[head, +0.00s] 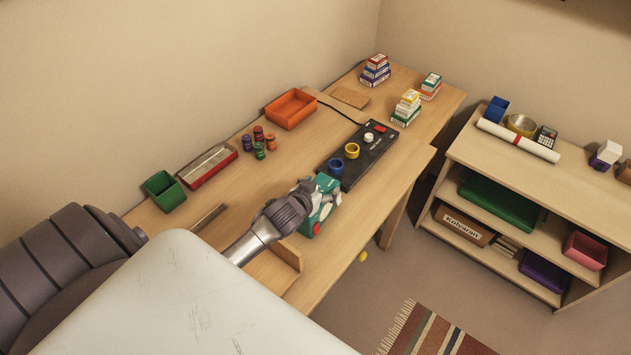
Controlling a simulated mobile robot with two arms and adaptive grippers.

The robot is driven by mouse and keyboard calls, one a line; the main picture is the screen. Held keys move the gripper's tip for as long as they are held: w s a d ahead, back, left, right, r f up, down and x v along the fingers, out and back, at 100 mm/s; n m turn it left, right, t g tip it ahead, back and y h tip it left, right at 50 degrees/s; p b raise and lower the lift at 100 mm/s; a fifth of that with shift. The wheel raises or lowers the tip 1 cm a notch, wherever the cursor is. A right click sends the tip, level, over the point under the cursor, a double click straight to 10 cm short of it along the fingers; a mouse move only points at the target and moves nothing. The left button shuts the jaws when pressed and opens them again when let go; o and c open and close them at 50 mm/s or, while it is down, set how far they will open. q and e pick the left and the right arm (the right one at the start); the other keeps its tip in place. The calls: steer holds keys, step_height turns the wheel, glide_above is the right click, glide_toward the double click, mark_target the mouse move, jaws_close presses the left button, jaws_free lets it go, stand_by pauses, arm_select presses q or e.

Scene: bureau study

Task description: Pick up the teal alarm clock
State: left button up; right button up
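The teal alarm clock (327,186) is on the desk (352,209), near its front edge, in the middle of the head view. White and red parts show on its lower right side. My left gripper (308,201) is right at the clock, with its grey fingers overlapping the clock's left side. The fingertips are partly hidden against the clock, so I cannot tell whether they are closed on it. My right gripper is not in view.
Just behind the clock lies a black panel (375,154) with rings. An orange tray (291,108), several small spools (259,141), a red tray (207,166) and a green bin (164,191) line the wall. Small boxes (406,108) are stacked farther back. A shelf unit (545,176) stands right.

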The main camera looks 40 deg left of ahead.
arm_select(q)
steer(key=c, duration=1.1)
steer(key=shift+c, duration=0.2)
steer(key=shift+r, duration=0.15)
